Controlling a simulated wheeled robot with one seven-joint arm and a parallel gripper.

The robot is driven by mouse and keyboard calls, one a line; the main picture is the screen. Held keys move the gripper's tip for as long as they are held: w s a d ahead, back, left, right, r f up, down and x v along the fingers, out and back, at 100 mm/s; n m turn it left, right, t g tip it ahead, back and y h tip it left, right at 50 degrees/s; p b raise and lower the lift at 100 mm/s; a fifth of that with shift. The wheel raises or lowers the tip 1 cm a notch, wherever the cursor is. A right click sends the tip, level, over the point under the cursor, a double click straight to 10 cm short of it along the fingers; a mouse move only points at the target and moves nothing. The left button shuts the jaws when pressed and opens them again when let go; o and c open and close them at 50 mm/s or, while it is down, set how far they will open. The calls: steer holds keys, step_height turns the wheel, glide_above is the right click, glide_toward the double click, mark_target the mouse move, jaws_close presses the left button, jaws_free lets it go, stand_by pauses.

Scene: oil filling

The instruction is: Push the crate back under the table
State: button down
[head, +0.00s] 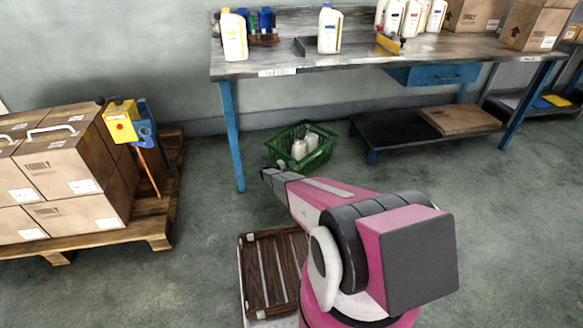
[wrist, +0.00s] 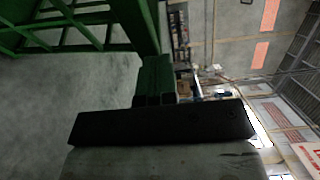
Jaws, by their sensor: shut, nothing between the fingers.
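The green crate (head: 290,158) stands on the floor to the right of the table's near left leg, with white bottles (head: 306,146) in it. The table (head: 290,68) has a grey worn top and blue legs. In the head view my gripper (head: 270,174) is low, at the near left side of the crate. In the wrist view its shut fingers (wrist: 154,78) hold nothing, and the crate's lattice wall (wrist: 85,30) fills the upper left, close to them. I cannot tell whether they touch it.
A low dark shelf (head: 385,135) with a cardboard box (head: 460,120) stands under the table, right of the crate. A pallet (head: 160,225) with stacked boxes (head: 75,185) is at the left. Bare floor (head: 205,260) lies between.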

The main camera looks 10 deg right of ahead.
steer(key=s+d+v, duration=0.1)
steer(key=s+v, duration=0.2)
steer(key=v, duration=1)
steer(key=s+d+r+m+g+y, duration=0.3)
steer(key=s+r+m+y, duration=0.1)
steer(key=s+r+m, duration=0.55)
steer(key=s+d+r+m+g+y, duration=0.3)
steer(key=s+d+r+m, duration=0.1)
steer(key=s+r+m, duration=0.55)
steer(key=s+a+r+m+y, duration=0.2)
steer(key=s+r+m+y, duration=0.3)
steer(key=s+r+m, duration=0.4)
steer(key=s+a+r+m+y, duration=0.3)
steer(key=s+r+m+y, duration=0.2)
steer(key=s+r+m, duration=0.4)
steer(key=shift+s+r+m+t, duration=0.25)
steer(key=shift+s+m+t, duration=0.15)
steer(key=shift+s+m, duration=0.6)
steer(key=shift+w+a, duration=0.15)
steer(key=shift+w, duration=0.05)
